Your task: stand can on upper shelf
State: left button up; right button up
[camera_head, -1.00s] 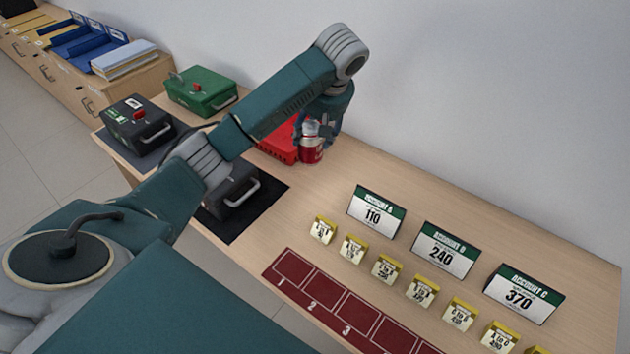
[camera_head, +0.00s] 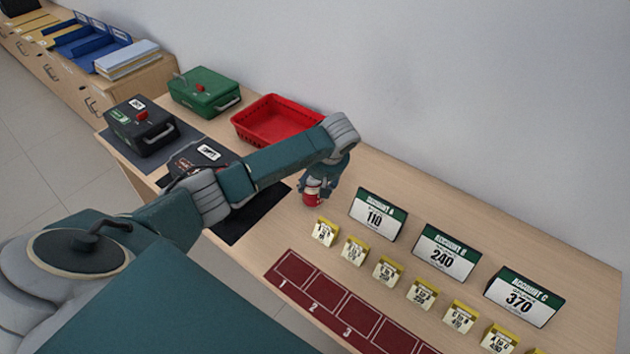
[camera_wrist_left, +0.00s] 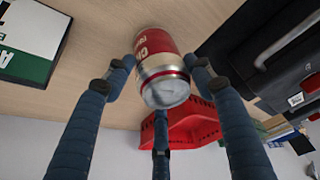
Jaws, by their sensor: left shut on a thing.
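A red and white can (camera_head: 311,196) is held by my left gripper (camera_head: 312,186) over the wooden counter, to the left of the "110" account sign. In the left wrist view the can (camera_wrist_left: 157,50) sits between the blue fingers (camera_wrist_left: 155,85), its metal end facing the camera. The left gripper is shut on it. Whether the can touches the counter cannot be told. No upper shelf can be made out in these frames. My right gripper is not in view.
A red tray (camera_head: 247,127), a green cash box (camera_head: 203,92) and black boxes (camera_head: 140,125) stand at the left. Account signs (camera_head: 377,216) and small yellow-topped tags (camera_head: 354,250) line the right. A maroon numbered mat (camera_head: 330,310) lies in front. The wall is behind.

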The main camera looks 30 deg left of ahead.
pick_arm(q)
jog(key=o, duration=1.5)
